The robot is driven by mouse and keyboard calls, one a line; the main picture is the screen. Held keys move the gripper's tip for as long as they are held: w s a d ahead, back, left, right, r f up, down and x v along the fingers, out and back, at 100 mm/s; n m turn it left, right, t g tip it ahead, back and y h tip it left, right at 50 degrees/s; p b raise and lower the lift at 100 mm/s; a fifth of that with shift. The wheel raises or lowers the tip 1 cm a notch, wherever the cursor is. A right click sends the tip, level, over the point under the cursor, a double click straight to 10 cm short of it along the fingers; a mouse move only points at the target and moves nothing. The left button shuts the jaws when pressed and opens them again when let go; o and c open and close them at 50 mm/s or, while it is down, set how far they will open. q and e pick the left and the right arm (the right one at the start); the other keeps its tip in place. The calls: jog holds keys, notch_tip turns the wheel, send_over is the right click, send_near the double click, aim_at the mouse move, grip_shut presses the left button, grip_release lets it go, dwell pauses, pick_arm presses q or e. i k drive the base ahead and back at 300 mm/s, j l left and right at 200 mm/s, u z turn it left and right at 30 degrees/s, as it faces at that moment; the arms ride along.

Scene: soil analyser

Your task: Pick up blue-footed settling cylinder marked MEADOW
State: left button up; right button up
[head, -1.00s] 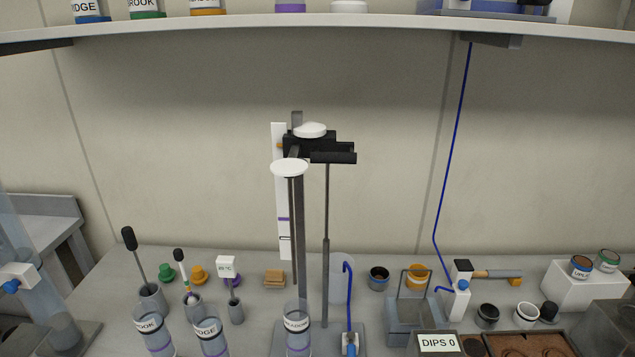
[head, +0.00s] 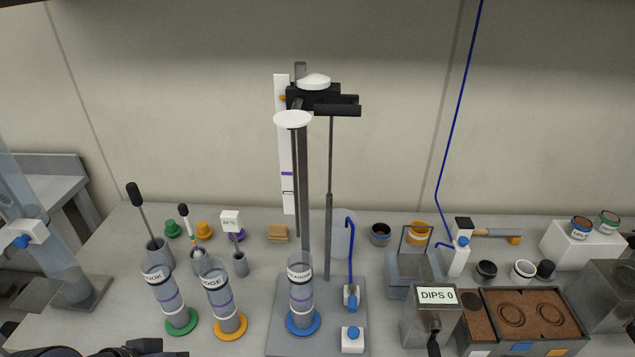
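The blue-footed settling cylinder (head: 302,298) stands upright on the grey base plate of a stand. At the bottom left edge, dark parts that look like my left gripper (head: 150,347) show, well left of the cylinder and mostly cut off. My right gripper is not in view.
A green-footed cylinder (head: 168,300) and an orange-footed cylinder (head: 222,300) stand to the left. A small white block with a blue top (head: 352,339) and a blue tube (head: 350,250) are close on the right. The DIPS 0 box (head: 425,315) stands farther right.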

aim_at(303, 320)
jog(key=u, duration=1.05)
jog(key=k+l+u, duration=0.25)
jog(key=u, duration=0.15)
jog(key=k+l+u, duration=0.25)
jog(key=l+u, duration=0.15)
jog(key=k+l+u, duration=0.25)
jog(key=u, duration=0.15)
jog(key=k, duration=0.05)
